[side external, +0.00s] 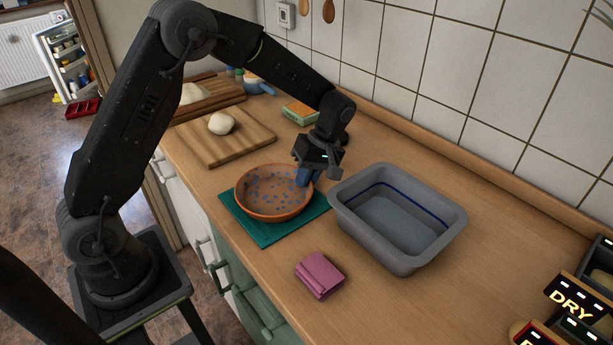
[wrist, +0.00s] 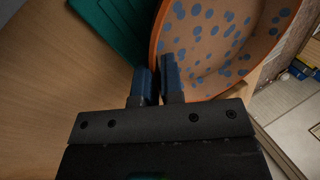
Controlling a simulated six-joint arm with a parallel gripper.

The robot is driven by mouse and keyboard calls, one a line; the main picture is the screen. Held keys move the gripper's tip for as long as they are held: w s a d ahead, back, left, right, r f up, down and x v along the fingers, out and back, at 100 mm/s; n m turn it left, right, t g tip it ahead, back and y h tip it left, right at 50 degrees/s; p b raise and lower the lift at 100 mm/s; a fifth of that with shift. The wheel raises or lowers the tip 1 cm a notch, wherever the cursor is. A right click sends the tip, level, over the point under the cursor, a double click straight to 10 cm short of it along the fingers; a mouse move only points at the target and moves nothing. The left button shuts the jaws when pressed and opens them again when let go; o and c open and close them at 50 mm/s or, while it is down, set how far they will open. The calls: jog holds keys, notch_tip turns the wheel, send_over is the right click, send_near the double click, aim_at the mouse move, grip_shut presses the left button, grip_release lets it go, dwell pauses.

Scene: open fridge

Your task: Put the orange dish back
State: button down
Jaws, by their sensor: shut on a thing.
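The orange dish (side external: 272,193), with blue spots inside, is over the teal mat (side external: 318,208) in the side external view. Its spotted inside (wrist: 215,40) also shows in the wrist view, and part of the teal mat (wrist: 110,25) shows beside it. My gripper (side external: 304,179) is at the dish's right side, with blue fingers pointing down. In the wrist view my gripper (wrist: 158,82) is shut on the dish's rim, one finger inside and one outside. I cannot tell whether the dish touches the mat or is slightly above it.
A grey basin (side external: 398,215) stands just right of the mat. A folded pink cloth (side external: 319,275) lies in front. A cutting board (side external: 228,137) with dough (side external: 221,123) and a green-orange sponge (side external: 300,112) are behind. The tiled wall runs along the back. Dark labelled racks (side external: 580,300) are at the right.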

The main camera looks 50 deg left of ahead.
jog(key=c, duration=1.2)
grip_release()
jog(key=shift+c, duration=0.2)
jog(key=v, duration=1.1)
jog(key=s+r+m+t, duration=0.2)
jog(key=s+r+m, duration=0.15)
jog(key=r, duration=0.25)
jog(key=s+d+r+m+t+h, duration=0.1)
jog(key=s+m+t, duration=0.7)
jog(key=s, duration=1.3)
jog(key=d+r+m, duration=0.1)
jog(key=m, duration=0.2)
